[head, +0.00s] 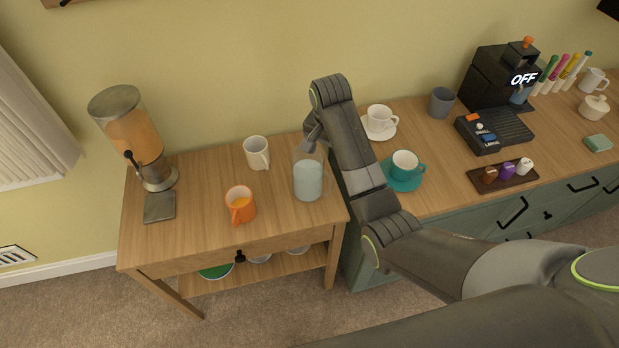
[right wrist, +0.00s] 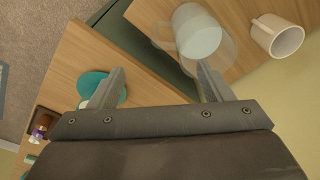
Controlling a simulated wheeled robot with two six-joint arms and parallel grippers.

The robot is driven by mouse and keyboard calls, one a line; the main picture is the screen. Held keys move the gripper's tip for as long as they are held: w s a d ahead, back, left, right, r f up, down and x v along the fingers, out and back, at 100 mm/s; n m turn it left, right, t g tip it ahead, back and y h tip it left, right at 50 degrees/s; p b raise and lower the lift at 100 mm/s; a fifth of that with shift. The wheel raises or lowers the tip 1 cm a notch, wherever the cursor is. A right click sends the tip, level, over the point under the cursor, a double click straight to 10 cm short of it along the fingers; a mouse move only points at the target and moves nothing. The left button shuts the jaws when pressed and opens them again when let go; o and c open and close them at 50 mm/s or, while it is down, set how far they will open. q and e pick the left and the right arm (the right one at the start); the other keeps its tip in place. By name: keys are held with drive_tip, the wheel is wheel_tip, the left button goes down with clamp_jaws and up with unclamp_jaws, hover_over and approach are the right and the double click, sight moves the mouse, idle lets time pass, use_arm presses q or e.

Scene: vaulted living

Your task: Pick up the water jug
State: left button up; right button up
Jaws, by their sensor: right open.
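The water jug (head: 308,180) is a clear vessel with pale blue water, upright near the right end of the small wooden table (head: 200,245). In the right wrist view the jug (right wrist: 199,38) is at the top, its clear handle on its left side. My right gripper (head: 309,139) is above and behind the jug in the head view, its fingers partly hidden by its own arm. In the right wrist view the open gripper (right wrist: 160,82) has nothing between its fingers; the jug is beyond the right fingertip. My left gripper is not in view.
An orange mug (head: 240,204) and a white mug (head: 257,153) stand left of the jug. A juice dispenser (head: 133,135) is at the table's left. A teal cup (head: 405,164) and white cup (head: 379,118) stand on the right cabinet, near my arm. The table's front is clear.

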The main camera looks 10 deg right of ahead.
wheel_tip(320, 180, up, 3)
drive_tip(key=w+a, duration=0.2)
drive_tip(key=b, duration=0.4)
approach(326, 171)
drive_tip(key=shift+m, duration=0.3)
drive_tip(key=f+p, duration=0.1)
drive_tip(key=f, duration=0.2)
drive_tip(key=w+f, duration=0.1)
drive_tip(key=f, duration=0.3)
drive_tip(key=shift+w+f+p, duration=0.2)
drive_tip(key=shift+p, duration=0.2)
drive_tip(key=f, duration=0.1)
drive_tip(key=f+p, duration=0.1)
drive_tip(key=f, duration=0.1)
drive_tip(key=d+f, duration=0.1)
drive_tip(key=f, duration=0.1)
drive_tip(key=shift+a+f, duration=0.1)
drive_tip(key=shift+f, duration=0.3)
drive_tip(key=shift+c, duration=0.4)
clamp_jaws()
drive_tip(key=shift+w+r, duration=0.15)
drive_tip(key=shift+w, duration=0.05)
